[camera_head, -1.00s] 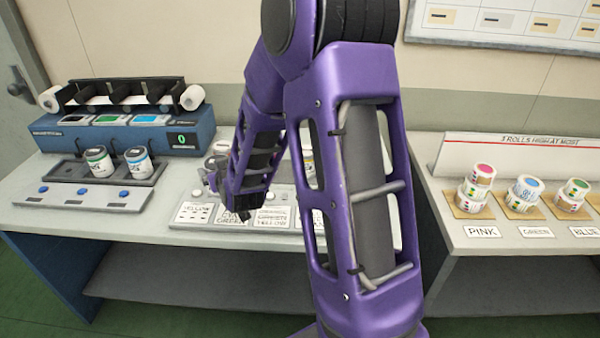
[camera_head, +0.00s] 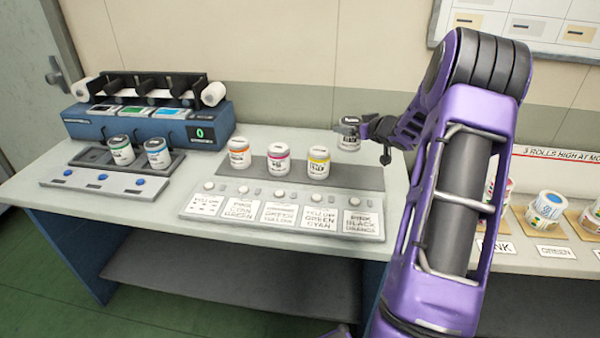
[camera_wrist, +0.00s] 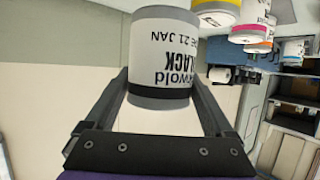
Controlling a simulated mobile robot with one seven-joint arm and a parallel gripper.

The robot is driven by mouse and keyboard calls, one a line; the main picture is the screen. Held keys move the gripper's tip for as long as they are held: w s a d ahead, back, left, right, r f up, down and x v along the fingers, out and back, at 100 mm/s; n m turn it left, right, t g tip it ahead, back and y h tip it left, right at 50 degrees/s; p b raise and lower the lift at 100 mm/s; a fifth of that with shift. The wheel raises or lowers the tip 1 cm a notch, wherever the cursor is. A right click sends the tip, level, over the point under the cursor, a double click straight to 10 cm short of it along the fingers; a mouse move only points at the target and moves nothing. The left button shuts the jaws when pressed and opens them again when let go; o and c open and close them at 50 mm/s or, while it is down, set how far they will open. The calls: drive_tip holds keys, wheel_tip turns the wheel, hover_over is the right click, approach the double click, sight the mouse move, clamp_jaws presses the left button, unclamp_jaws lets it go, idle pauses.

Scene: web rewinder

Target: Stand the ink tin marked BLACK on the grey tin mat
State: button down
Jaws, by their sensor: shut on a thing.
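The ink tin marked BLACK (camera_wrist: 163,60) is white with grey ends and a dark band, and its label reads upside down in the wrist view. My gripper (camera_head: 366,135) is shut on it, a finger on each side. In the head view the held tin (camera_head: 349,136) is upright at the back right of the bench; I cannot tell its height above the surface. The dark grey tin mat (camera_head: 335,178) carries orange, pink and yellow tins. The held tin appears just beyond the mat's right rear part, right of the yellow tin (camera_head: 318,162).
The row of knobs and cards (camera_head: 280,212) lies in front of the mat. A blue machine (camera_head: 165,125) with two tins in its tray stands left. The right bench holds tape rolls (camera_head: 545,206). The mat's right end looks clear.

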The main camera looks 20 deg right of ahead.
drive_tip(key=s+d+f, duration=0.2)
drive_tip(key=d, duration=0.3)
drive_tip(key=shift+d+f+b, duration=0.2)
drive_tip(key=shift+f+b, duration=1.15)
drive_tip(key=shift+f, duration=3.05)
drive_tip(key=shift+f, duration=0.2)
unclamp_jaws()
drive_tip(key=shift+s+f, duration=0.1)
drive_tip(key=shift+r, duration=0.2)
drive_tip(key=shift+s+r, duration=0.2)
drive_tip(key=shift+s, duration=0.1)
drive_tip(key=p+v, duration=0.1)
drive_tip(key=v, duration=1)
drive_tip(key=shift+s, duration=0.2)
